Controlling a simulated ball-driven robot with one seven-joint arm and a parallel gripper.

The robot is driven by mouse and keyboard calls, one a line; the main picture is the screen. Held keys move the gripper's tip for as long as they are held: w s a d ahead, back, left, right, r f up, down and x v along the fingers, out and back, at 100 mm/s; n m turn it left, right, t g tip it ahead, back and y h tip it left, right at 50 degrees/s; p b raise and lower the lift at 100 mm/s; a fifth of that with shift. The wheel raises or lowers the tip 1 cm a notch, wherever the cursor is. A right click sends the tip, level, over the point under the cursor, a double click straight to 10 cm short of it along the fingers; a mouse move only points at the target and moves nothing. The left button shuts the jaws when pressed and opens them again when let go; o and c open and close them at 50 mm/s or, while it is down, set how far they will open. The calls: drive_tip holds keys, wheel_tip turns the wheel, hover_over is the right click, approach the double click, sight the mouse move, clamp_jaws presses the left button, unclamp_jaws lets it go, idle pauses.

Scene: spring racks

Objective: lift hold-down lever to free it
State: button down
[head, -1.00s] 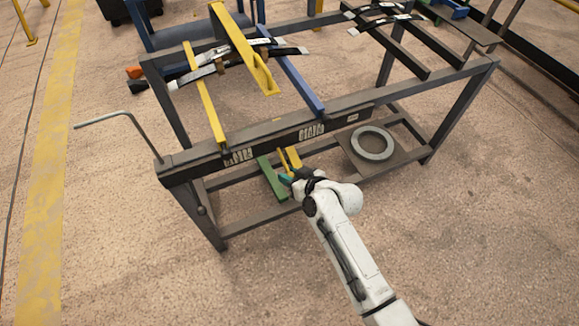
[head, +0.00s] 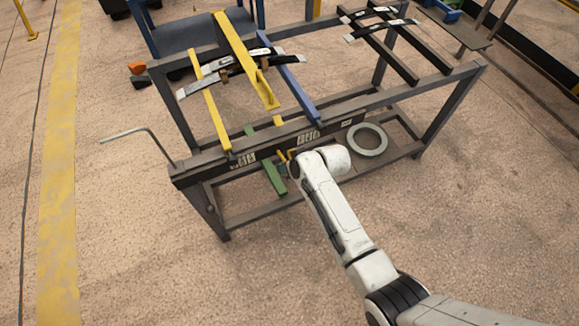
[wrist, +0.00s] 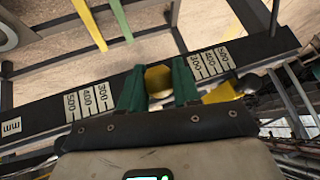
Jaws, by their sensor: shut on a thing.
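A long yellow hold-down lever (head: 244,58) lies across the rack over the dark leaf springs (head: 230,67); its looped end is near the front beam. In the wrist view, my gripper (wrist: 158,84) has its green fingers on both sides of a rounded yellow end (wrist: 158,77) and is shut on it, at the dark scale beam (wrist: 45,126). I cannot tell for certain how this end joins the long lever. In the head view, my white wrist hides the fingers in front of the beam.
The steel rack's front beam (head: 205,174) runs close to my wrist. A green bar (head: 275,178) hangs below it. A grey ring (head: 367,139) lies on the lower shelf. A bent rod (head: 128,134) sticks out at the left. The floor in front is clear.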

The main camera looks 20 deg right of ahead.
drive_tip(key=shift+w+r, duration=0.65)
drive_tip(key=shift+r, duration=0.25)
drive_tip(key=c, duration=1.2)
unclamp_jaws()
drive_tip(key=shift+c, duration=0.2)
drive_tip(key=o, duration=0.4)
drive_tip(key=shift+s+f, duration=0.1)
drive_tip(key=shift+f, duration=0.15)
drive_tip(key=shift+s, duration=0.1)
